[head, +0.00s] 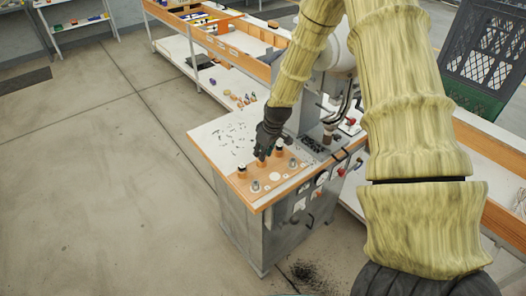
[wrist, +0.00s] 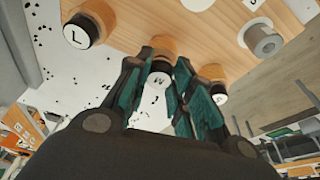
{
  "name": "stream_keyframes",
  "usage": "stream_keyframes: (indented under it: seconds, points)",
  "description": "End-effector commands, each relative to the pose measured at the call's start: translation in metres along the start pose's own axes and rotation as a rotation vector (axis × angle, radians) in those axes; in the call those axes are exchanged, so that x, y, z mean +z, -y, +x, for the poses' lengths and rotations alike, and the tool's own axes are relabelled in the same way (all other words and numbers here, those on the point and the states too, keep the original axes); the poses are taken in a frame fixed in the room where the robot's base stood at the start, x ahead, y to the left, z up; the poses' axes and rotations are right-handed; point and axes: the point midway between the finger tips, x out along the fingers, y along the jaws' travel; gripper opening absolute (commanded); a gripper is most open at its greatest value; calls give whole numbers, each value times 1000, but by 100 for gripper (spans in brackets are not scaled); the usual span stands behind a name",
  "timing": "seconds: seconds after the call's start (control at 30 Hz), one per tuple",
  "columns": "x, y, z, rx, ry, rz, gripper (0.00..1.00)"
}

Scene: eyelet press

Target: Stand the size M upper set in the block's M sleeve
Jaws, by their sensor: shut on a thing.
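The size M upper set (wrist: 160,82), with a white end marked M and a black band, is between the two teal fingers of my gripper (wrist: 163,64). My gripper is shut on it. In the wrist view it lines up with an orange sleeve (wrist: 164,44) of the wooden block (wrist: 125,22); I cannot tell how far it sits inside. In the head view my gripper (head: 262,153) is over the middle of the block's back row (head: 275,186), and its fingers hide the set.
An L set (wrist: 78,32) and another black-and-white set (wrist: 220,92) stand in sleeves on either side, close to my fingers. Metal cylinders (head: 255,186) stand in front. Small dark bits (head: 232,132) lie on the white tabletop. The press (head: 328,125) stands to the right.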

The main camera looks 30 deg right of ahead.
Motion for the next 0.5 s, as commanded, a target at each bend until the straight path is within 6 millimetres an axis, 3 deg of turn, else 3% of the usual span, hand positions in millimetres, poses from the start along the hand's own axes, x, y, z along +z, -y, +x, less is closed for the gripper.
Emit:
stream_keyframes:
  seconds: [0.5]
  points:
    - [2, 0, 8, 0, 0, 0, 0]
